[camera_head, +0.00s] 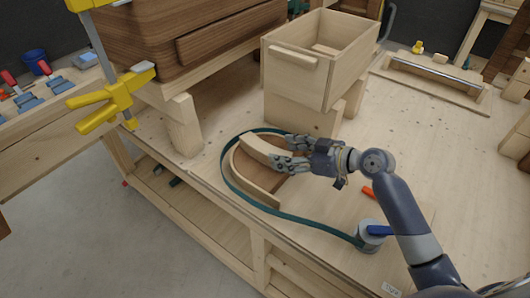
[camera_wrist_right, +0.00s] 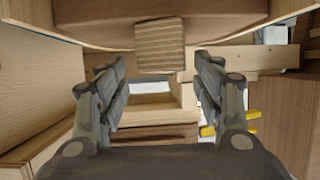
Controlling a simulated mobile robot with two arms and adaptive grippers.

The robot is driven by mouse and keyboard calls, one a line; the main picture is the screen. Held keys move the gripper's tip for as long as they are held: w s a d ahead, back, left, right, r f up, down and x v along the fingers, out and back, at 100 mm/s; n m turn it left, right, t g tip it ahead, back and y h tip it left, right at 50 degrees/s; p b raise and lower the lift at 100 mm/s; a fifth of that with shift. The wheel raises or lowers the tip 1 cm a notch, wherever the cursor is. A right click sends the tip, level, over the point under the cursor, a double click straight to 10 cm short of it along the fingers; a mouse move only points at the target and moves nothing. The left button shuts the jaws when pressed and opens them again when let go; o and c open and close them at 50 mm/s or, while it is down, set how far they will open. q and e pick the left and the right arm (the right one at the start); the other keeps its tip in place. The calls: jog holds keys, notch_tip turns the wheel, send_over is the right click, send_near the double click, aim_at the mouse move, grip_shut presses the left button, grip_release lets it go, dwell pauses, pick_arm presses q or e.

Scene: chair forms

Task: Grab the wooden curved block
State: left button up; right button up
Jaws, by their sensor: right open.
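The wooden curved block (camera_head: 255,180) lies on the workbench, a pale bent strip along a darker brown wooden form (camera_head: 289,186). A teal strap (camera_head: 300,219) loops around it. A pale wooden piece (camera_head: 262,148) sits at its upper end. My right gripper (camera_head: 278,153) is open at that end, with its fingers close to the pale piece; contact is unclear. In the right wrist view, my open fingers (camera_wrist_right: 160,70) stand on either side of a small square wooden end (camera_wrist_right: 160,45), below a curved wooden surface (camera_wrist_right: 95,14). My left gripper is out of view.
A pale wooden drawer box (camera_head: 292,78) stands behind the block. A brown wooden case (camera_head: 170,45) and a yellow clamp (camera_head: 115,98) are at left. A strap ratchet with a blue lever (camera_head: 376,231) lies at front right. The workbench (camera_head: 420,140) is mostly clear at right.

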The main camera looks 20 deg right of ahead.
aim_at(274, 151)
jog(key=x, duration=0.4)
jog(key=shift+s+a+f, duration=0.2)
jog(key=shift+a, duration=0.15)
jog(key=shift+w+a+f, duration=0.15)
jog(key=shift+w+a, duration=0.15)
jog(key=shift+w, duration=0.05)
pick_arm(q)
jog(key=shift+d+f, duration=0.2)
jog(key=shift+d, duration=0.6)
pick_arm(e)
jog(key=shift+d, duration=0.15)
jog(key=shift+s, duration=0.1)
jog(key=c, duration=1.3)
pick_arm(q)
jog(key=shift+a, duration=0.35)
pick_arm(e)
jog(key=shift+o, duration=0.2)
